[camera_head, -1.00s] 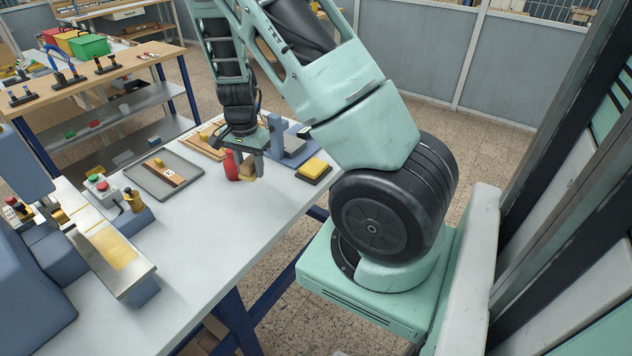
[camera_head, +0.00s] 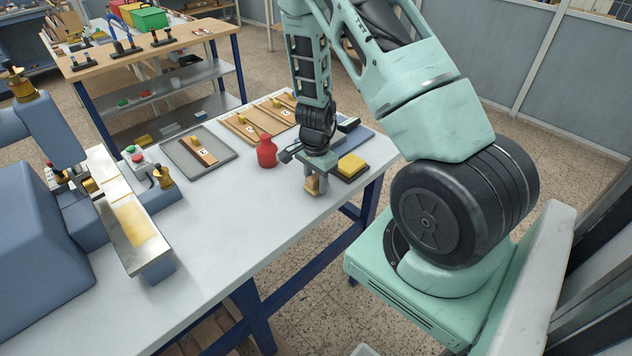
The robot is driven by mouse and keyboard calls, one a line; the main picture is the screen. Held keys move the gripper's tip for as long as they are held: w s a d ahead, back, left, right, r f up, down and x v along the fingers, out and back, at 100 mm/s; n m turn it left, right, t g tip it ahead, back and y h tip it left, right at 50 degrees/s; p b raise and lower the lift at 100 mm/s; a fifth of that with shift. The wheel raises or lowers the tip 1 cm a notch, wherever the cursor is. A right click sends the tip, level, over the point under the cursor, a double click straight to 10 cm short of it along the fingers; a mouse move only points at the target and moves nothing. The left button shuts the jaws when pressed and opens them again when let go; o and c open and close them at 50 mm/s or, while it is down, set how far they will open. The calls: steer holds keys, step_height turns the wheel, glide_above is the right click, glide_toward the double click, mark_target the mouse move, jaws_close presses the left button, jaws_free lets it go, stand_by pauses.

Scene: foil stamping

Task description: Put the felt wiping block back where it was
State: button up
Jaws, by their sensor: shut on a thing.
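My gripper (camera_head: 315,184) points down just above or at the grey table's right side and is shut on a small tan block, which I take to be the felt wiping block (camera_head: 312,185). The fingers hide part of the block. I cannot tell whether its underside touches the table. A yellow block (camera_head: 351,164) lies on a dark pad (camera_head: 349,177) just right of my gripper. A red bottle (camera_head: 266,152) stands to the left of and behind my gripper, apart from it.
A grey tray (camera_head: 225,145) holding a wooden piece and a wooden board (camera_head: 236,128) with brass-coloured tools lie behind. The stamping machine (camera_head: 40,220) stands at the left. The table's middle front (camera_head: 225,235) is clear. Its right edge is close to my gripper.

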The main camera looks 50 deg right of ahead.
steer(key=shift+f, duration=0.5)
steer(key=shift+f, duration=0.1)
steer(key=o, duration=1)
steer(key=shift+o, duration=0.2)
